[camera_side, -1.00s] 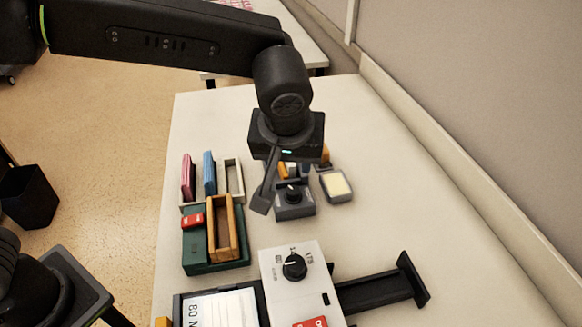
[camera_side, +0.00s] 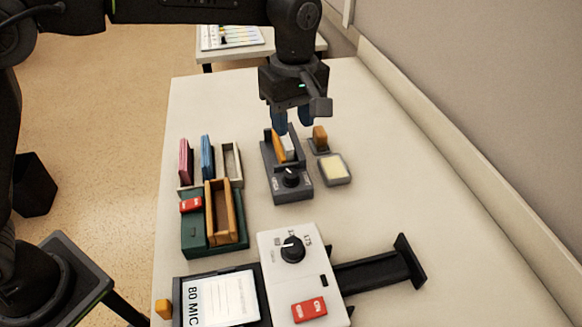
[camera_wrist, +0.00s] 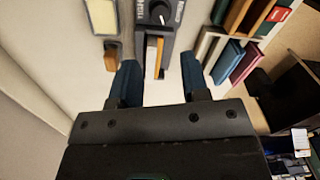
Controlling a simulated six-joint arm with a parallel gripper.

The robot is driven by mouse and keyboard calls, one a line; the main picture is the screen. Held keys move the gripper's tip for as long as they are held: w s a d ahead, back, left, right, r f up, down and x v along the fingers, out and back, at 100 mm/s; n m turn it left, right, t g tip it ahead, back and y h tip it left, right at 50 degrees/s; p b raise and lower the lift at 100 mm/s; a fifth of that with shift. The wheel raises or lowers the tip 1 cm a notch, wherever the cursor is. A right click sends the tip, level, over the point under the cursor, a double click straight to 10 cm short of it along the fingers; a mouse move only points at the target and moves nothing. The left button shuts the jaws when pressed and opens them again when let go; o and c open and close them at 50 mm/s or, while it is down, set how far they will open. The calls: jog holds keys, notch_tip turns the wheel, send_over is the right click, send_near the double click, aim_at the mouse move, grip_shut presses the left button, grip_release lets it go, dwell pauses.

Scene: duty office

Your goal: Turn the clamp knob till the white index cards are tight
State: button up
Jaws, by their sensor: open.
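The clamp (camera_side: 302,192) is a dark grey block on the table with a round black knob (camera_side: 291,177) at its near end. The white index cards (camera_side: 290,147) stand in its far part beside an orange-brown piece (camera_side: 279,147). My gripper (camera_side: 292,118) is open, with blue fingertips pointing down above the far end of the clamp. In the wrist view, my gripper (camera_wrist: 159,77) has its fingers on either side of the card end, with nothing held. The knob (camera_wrist: 158,13) shows at the top edge there, beyond the fingertips. Whether the cards are tight, I cannot tell.
A pale pad in a grey tray (camera_side: 335,168) and a wooden-handled stamp (camera_side: 320,138) sit right of the clamp. A green box with wooden holder (camera_side: 207,250) stands left. A laminator-like machine with a dial (camera_side: 292,249) is in front. The table's right side is mostly clear.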

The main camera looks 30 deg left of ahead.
aim_at(291, 173)
notch_tip(291, 173, down, 13)
jog(key=shift+s+r, duration=0.1)
jog(key=shift+r, duration=0.1)
dwell(0.3)
jog(key=c, duration=0.6)
